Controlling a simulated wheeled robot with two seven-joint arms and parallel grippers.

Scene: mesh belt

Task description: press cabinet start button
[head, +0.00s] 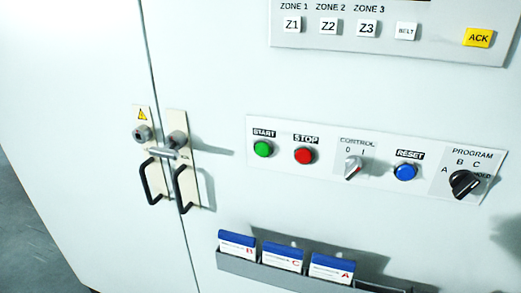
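The green start button (263,149) sits under a START label on a white control strip (325,160) on the cabinet front. The red stop button (304,156) is just right of it. The cabinet (75,130) is pale, and its front fills most of the head view. Neither of my grippers is in view. Nothing covers the start button.
Further right on the strip are a control switch (353,167), a blue reset button (405,172) and a black program knob (465,184). Door handles and a latch (165,150) stick out at left. A holder (270,268) with cards lies below. The upper panel (390,48) has zone buttons.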

